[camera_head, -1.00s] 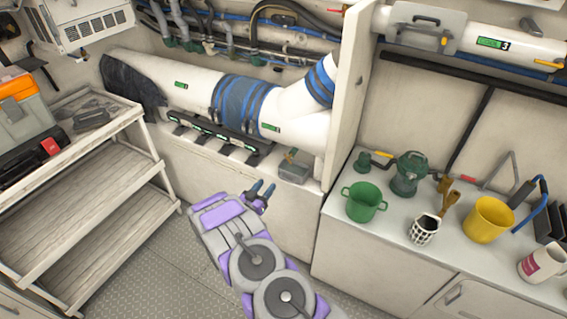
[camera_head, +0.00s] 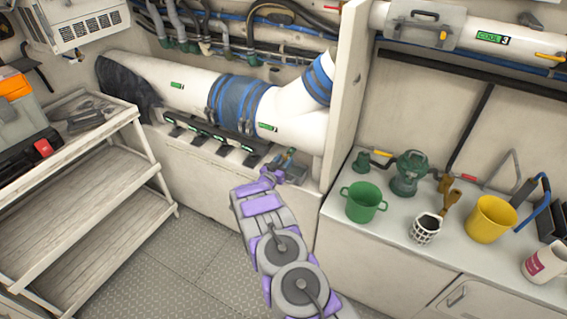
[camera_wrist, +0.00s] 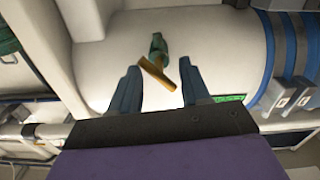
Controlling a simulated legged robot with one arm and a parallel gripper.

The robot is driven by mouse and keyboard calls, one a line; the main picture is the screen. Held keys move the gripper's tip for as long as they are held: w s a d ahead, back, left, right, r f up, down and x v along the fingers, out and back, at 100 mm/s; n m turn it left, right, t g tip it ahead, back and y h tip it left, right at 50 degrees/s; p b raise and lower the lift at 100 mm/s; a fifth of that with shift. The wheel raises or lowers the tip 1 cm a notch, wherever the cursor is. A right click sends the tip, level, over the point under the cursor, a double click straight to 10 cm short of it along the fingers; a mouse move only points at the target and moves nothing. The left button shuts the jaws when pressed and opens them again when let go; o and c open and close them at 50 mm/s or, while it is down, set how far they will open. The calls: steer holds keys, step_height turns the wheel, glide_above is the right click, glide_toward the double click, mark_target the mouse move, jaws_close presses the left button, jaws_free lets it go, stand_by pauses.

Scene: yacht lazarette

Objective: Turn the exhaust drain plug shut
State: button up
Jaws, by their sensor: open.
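In the wrist view, a small green fitting with an orange-yellow bar handle (camera_wrist: 157,72) sits against a white pipe (camera_wrist: 210,45); it looks like the drain plug. The handle lies slantwise across the view. My gripper (camera_wrist: 160,82) is open, with one dark blue finger on each side of the handle. I see no clear contact. In the head view, the white exhaust pipe (camera_head: 292,124) with blue bands runs along the back wall, and my gripper (camera_head: 280,160) is at its lower right part. The plug is not clearly visible there, partly behind my gripper.
An upright white panel (camera_head: 346,100) stands just right of my gripper. A counter (camera_head: 385,230) at right holds a green pot (camera_head: 362,202), a yellow bucket (camera_head: 490,219) and other items. Tiered shelves (camera_head: 90,190) stand at left. The grey floor (camera_head: 190,255) between is clear.

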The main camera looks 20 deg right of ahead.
steer(key=shift+w+d, duration=0.15)
jaws_close()
stand_by(0.4)
